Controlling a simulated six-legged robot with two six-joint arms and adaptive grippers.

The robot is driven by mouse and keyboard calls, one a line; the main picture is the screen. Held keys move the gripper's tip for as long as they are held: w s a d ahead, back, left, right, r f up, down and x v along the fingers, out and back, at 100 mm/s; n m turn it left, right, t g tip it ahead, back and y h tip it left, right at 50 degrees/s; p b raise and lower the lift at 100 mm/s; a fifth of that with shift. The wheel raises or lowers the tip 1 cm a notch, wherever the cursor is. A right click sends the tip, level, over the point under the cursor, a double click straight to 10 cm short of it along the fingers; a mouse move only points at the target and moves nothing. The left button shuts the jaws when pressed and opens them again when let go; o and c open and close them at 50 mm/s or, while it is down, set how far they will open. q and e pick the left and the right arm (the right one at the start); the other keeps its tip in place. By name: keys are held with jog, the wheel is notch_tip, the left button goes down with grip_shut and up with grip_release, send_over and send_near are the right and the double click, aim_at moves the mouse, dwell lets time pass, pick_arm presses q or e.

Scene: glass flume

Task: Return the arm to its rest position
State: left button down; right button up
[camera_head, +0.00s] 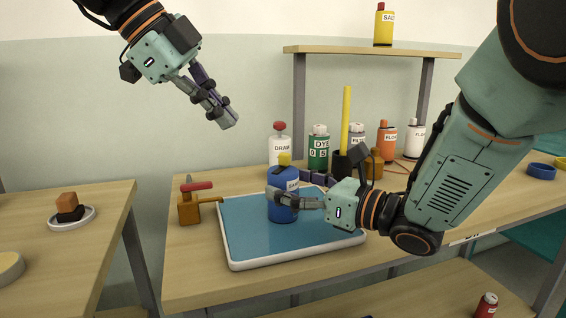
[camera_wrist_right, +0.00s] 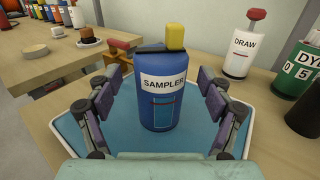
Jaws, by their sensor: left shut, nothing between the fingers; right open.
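My right gripper (camera_head: 300,190) is open around a blue bottle (camera_head: 281,209) with a yellow cap. The bottle stands upright on a blue tray (camera_head: 245,240) with a white rim. In the right wrist view the bottle (camera_wrist_right: 165,110) reads "SAMPLER" and sits between the open fingers (camera_wrist_right: 163,118), with gaps visible on both sides. My left gripper (camera_head: 222,112) is shut and empty, raised in the air at upper left, above and left of the tray, clear of the table.
A brown block with a red handle (camera_head: 190,205) stands left of the tray. Behind are a DRAW bottle (camera_head: 280,147), a green DYE bottle (camera_head: 318,150), a yellow rod (camera_head: 346,115) in a dark holder and an orange bottle (camera_head: 386,143). A shelf (camera_head: 370,50) stands above.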

pick_arm(q)
jog(key=x, duration=1)
jog(key=shift+w+f, duration=0.15)
jog(key=shift+w+d, duration=0.6)
jog(key=shift+w, duration=0.35)
jog(key=shift+w+d, duration=0.2)
jog(key=shift+w, duration=0.35)
jog(key=shift+d, duration=0.1)
